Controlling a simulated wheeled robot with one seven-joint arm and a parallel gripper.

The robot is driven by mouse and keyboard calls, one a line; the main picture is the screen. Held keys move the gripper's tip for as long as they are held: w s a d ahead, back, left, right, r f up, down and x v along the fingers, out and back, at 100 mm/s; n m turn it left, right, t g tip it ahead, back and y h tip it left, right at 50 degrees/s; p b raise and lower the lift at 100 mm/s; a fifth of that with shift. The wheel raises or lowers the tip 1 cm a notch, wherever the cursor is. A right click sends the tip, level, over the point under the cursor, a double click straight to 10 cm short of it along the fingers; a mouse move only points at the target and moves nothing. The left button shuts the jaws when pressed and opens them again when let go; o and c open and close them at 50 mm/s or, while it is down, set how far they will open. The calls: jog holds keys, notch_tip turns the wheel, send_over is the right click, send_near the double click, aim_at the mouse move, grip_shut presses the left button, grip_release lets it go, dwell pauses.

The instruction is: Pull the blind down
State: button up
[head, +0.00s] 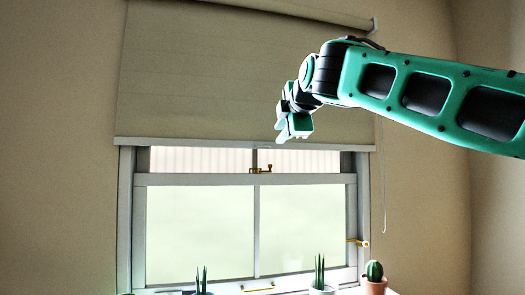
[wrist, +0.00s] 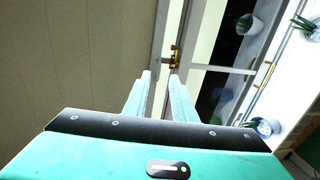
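The beige roller blind (head: 215,75) hangs over the upper part of the window in the head view. Its pale bottom rail (head: 190,142) lies across the upper window panes. My gripper (head: 282,132) is in front of the blind, just above the rail and right of the middle. In the wrist view the blind (wrist: 75,55) fills the left side, and my gripper (wrist: 160,74) has its two fingers apart, pointing towards the blind's lower edge. No held thing shows between them. I cannot tell whether a finger touches the rail.
A brass window latch (head: 260,169) sits just below the rail. A thin cord (head: 383,190) hangs right of the window. Potted plants, including a cactus (head: 374,271), stand along the sill. The space before the lower panes is free.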

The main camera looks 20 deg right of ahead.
aim_at(265, 146)
jog(key=w, duration=0.3)
jog(key=w+a+f, duration=0.1)
jog(key=w, duration=0.1)
jog(key=w+a+f, duration=0.1)
jog(key=w, duration=0.2)
jog(key=shift+w+f, duration=0.25)
jog(key=shift+w, duration=0.1)
jog(key=shift+x, duration=0.75)
grip_shut()
dwell(0.4)
